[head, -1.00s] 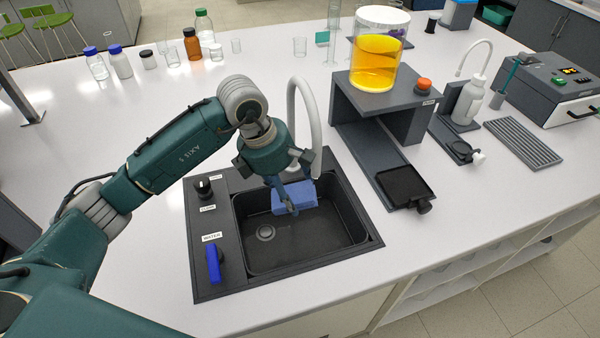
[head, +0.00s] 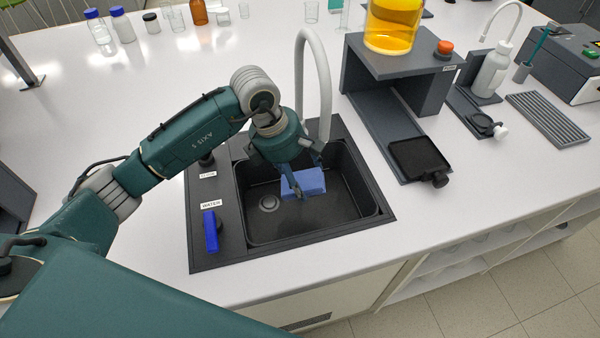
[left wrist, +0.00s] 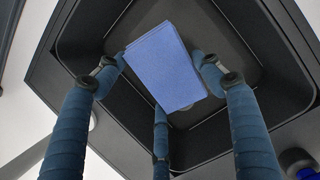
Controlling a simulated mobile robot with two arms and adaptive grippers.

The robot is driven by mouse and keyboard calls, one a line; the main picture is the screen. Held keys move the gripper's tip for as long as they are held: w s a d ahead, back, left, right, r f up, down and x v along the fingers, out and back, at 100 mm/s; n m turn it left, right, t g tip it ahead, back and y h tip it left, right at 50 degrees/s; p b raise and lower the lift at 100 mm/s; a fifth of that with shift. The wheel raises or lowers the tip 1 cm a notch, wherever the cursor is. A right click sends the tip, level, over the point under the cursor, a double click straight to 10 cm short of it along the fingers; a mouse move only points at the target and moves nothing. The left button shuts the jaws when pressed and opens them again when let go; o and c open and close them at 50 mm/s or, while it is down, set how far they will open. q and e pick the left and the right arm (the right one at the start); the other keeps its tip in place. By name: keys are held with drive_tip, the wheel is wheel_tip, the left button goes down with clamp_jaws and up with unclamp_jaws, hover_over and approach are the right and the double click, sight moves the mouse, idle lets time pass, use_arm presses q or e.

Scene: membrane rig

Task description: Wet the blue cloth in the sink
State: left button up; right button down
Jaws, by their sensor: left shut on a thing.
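The blue cloth (head: 308,184) is a folded block inside the black sink (head: 270,231), toward the back of the basin. It also shows in the left wrist view (left wrist: 165,66), between the blue fingers. My left gripper (head: 301,179) reaches down into the basin and is shut on the cloth. The grey arched faucet (head: 326,90) rises behind the gripper. Its outlet is partly hidden behind my arm, and no water stream shows. The blue lever (head: 211,231) labelled WATER stands on the panel left of the basin. My right gripper is out of view.
A dark knob (head: 205,158) sits behind the lever, partly covered by my arm. Right of the sink are a grey stand (head: 402,68) with a yellow-filled vessel (head: 392,24) and a black tray (head: 418,160). Bottles stand at the back left. The front counter strip is clear.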

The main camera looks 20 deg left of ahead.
sight(305, 174)
use_arm(q)
wheel_tip(305, 174, down, 9)
drive_tip(key=b, duration=0.7)
drive_tip(key=shift+w, duration=0.1)
drive_tip(key=shift+f+b, duration=0.6)
drive_tip(key=shift+b, duration=0.2)
drive_tip(key=shift+r+p, duration=3.85)
drive_tip(key=shift+r, duration=3.1)
drive_tip(key=shift+r+p, duration=0.6)
drive_tip(key=shift+r, duration=0.7)
wheel_tip(305, 174, up, 4)
drive_tip(key=shift+p, duration=0.9)
